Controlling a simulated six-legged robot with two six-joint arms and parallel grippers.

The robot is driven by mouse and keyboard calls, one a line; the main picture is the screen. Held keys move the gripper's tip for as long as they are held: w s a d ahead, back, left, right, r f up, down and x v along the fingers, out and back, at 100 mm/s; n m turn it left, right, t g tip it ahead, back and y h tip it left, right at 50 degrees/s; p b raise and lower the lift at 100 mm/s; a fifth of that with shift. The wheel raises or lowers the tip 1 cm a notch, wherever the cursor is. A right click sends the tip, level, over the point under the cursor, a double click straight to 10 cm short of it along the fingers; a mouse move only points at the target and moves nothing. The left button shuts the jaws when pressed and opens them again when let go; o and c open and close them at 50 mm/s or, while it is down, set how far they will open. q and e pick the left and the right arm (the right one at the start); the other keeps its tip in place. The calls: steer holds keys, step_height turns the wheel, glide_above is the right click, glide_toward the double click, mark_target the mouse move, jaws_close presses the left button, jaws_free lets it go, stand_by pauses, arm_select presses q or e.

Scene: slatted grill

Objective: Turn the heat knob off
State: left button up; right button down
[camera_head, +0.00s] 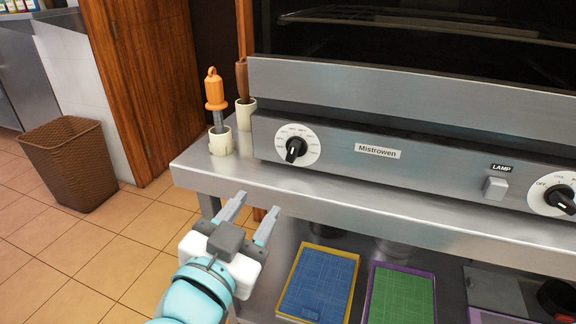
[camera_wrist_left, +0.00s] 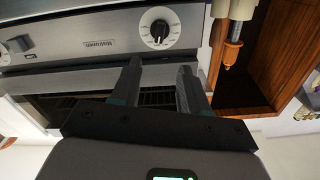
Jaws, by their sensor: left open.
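A black knob on a white numbered dial (camera_head: 295,149) sits at the left end of the steel oven's front panel. It also shows in the left wrist view (camera_wrist_left: 160,30), which is turned upside down. A second black knob (camera_head: 561,198), on a white dial marked OFF, is at the right edge of the head view, partly cut off. I cannot tell for certain which is the heat knob. My left gripper (camera_head: 255,205) is open and empty, below and in front of the left knob, apart from it. In the left wrist view its fingers (camera_wrist_left: 159,72) point toward that dial. My right gripper is not in view.
A grey lamp switch (camera_head: 495,187) sits between the knobs. White cups (camera_head: 221,142) with an orange-handled tool (camera_head: 215,90) stand left of the panel. The steel counter edge (camera_head: 400,228) juts out below the panel. Blue (camera_head: 318,280) and green boards lie on the lower shelf.

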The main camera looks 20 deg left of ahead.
arm_select(q)
steer(key=p, duration=0.5)
glide_toward(290, 156)
steer(key=w, duration=0.9)
steer(key=shift+w+d, duration=0.2)
steer(key=shift+w, duration=0.1)
jaws_close()
